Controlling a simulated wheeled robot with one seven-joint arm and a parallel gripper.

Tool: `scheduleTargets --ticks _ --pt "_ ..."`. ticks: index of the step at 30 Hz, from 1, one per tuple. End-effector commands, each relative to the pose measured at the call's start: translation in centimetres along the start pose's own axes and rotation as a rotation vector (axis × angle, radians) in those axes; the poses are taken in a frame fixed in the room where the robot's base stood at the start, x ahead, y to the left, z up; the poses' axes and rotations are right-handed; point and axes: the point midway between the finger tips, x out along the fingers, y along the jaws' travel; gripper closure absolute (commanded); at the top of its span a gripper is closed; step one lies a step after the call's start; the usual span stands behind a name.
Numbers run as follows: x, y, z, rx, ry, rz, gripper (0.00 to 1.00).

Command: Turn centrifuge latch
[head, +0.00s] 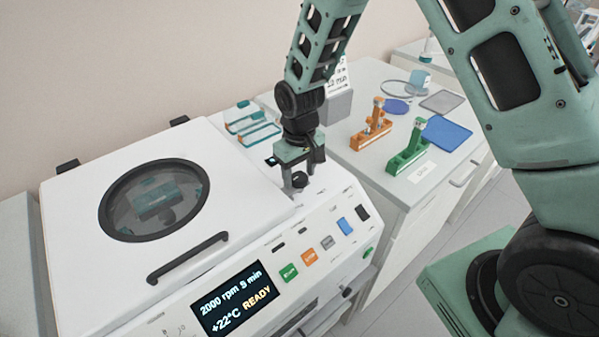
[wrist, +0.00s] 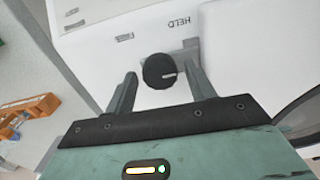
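The white centrifuge (head: 100,205) has its lid shut, with a round dark-rimmed window and a black handle (head: 188,258). Its latch is a round black knob (wrist: 158,71) with a pale mark on its face, pointing to the right in the wrist view. Small printed labels stand beyond it; one reads HELD. My gripper (wrist: 161,88) is open, with one finger on each side of the knob and a visible gap at each side.
The front panel holds a display (head: 236,298) reading READY and several coloured buttons. On the bench to the right stand an orange holder (head: 371,130), a green holder (head: 407,153) and a blue tray (head: 446,133). A teal rack (head: 258,133) lies behind my gripper.

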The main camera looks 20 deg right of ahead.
Motion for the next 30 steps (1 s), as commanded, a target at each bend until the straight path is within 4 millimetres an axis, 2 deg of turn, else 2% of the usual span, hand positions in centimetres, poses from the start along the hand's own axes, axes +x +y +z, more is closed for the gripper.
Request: scheduleTargets --ticks 9,14,17,30 --pt "0.0 0.0 0.1 -0.002 -0.002 0.000 0.39" --pt "-1.2 0.0 0.0 -0.002 0.001 0.000 0.39" --pt "-3.0 0.0 -0.1 -0.002 0.004 0.000 0.39" --pt "-13.1 0.0 -0.1 -0.001 0.005 0.000 0.39"
